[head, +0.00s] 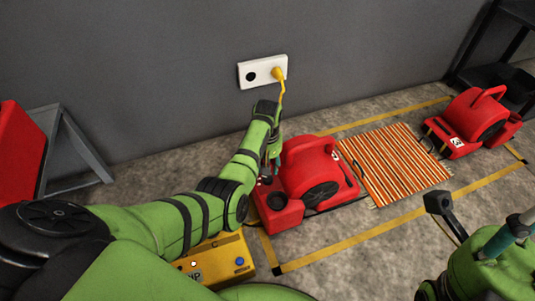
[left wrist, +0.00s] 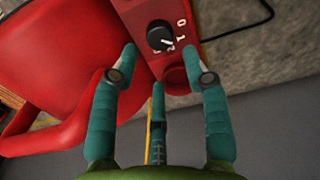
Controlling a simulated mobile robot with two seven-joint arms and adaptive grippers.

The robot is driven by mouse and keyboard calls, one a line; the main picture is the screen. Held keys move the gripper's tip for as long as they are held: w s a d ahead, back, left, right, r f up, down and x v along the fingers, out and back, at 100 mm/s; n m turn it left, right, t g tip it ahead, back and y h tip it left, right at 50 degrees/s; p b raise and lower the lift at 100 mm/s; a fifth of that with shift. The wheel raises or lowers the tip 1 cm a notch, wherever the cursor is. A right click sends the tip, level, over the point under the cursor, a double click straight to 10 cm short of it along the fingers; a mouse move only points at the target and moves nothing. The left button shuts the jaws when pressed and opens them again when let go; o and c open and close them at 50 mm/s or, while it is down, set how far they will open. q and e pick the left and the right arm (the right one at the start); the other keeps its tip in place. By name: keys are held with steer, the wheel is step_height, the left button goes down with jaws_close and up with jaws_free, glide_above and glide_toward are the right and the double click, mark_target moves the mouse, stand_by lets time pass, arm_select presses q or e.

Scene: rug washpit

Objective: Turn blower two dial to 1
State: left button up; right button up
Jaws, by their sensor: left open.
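A black dial (left wrist: 158,36) with white marks beside it sits on the red housing of the near blower (head: 308,170), which also shows in the left wrist view (left wrist: 60,65). I can make out a 0 and a 1; a further white mark at the dial's edge is unclear, so I cannot tell the setting. My left gripper (left wrist: 159,65) is open and empty, its teal fingers spread on either side of the dial, apart from it. In the head view the left gripper (head: 270,165) is beside the blower's left end. My right gripper (head: 520,228) shows only partly at the right edge.
A second red blower (head: 470,122) stands at the right beyond a striped rug (head: 395,163). Yellow tape (head: 380,230) frames the floor. A white wall socket (head: 257,72) holds a yellow plug (head: 279,73). A yellow box (head: 225,262) lies below my left arm.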

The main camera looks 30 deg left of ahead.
mark_target(268, 178)
arm_select(q)
steer(key=shift+r, duration=2.4)
